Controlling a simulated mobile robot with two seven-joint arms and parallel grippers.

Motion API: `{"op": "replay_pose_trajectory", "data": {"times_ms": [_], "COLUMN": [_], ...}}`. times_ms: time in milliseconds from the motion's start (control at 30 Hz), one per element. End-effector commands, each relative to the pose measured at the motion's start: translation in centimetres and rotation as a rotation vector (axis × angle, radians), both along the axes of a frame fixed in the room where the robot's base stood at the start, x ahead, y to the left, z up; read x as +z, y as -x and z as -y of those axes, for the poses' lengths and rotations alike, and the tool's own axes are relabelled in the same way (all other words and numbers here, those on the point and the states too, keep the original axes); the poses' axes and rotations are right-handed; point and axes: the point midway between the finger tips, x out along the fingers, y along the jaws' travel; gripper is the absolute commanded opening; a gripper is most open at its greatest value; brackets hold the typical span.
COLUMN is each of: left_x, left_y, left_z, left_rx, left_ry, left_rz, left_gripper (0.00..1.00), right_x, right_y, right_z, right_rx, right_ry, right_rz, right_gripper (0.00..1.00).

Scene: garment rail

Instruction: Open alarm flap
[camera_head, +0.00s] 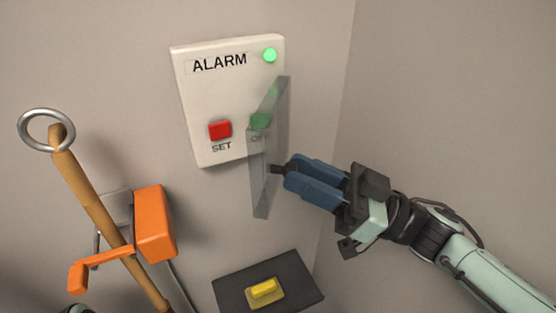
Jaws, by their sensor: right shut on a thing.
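A white alarm panel (215,88) is mounted on the wall, with the word ALARM, a lit green lamp (270,55) and a red SET button (220,130). A see-through flap (262,185) stands swung out from the panel's right side. A green button (260,121) shows through the flap, and its label is partly covered. My right gripper (285,171) comes in from the right and is shut on the flap's small dark handle (277,169). My left gripper is not in view.
A wooden pole (92,200) with a metal ring (46,130) leans at the left, beside an orange clamp-like holder (154,224). Below the panel is a dark plate (232,292) with a yellow block (263,288). A wall corner runs down right of the panel.

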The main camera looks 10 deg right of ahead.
Motion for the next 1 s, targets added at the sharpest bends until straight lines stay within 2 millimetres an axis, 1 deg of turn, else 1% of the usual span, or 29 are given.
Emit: {"op": "replay_pose_trajectory", "data": {"times_ms": [33, 167, 567, 600, 667, 700, 1000], "left_x": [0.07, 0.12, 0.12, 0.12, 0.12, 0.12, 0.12], "left_y": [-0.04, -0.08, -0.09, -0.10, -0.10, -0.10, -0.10], "left_z": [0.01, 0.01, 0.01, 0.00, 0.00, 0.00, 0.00], "left_rx": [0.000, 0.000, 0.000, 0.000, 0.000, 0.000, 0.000], "left_ry": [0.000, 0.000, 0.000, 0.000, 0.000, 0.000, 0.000], "left_rz": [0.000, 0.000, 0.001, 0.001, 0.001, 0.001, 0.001], "left_gripper": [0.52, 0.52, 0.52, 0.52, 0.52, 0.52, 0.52], "right_x": [0.09, 0.09, 0.11, 0.11, 0.12, 0.11, 0.05], "right_y": [0.11, 0.42, 0.57, 0.56, 0.57, 0.57, 0.58], "right_z": [0.49, 0.92, 1.00, 1.00, 0.98, 0.97, 0.89], "right_rx": [-0.002, 0.007, 0.012, 0.012, 0.013, 0.013, 0.015], "right_ry": [-0.003, -0.004, -0.003, -0.003, -0.003, -0.003, -0.002], "right_rz": [0.001, 0.001, 0.002, 0.002, 0.002, 0.002, 0.001], "right_gripper": [0.00, 0.00, 0.00, 0.30, 0.49, 0.51, 0.51]}}
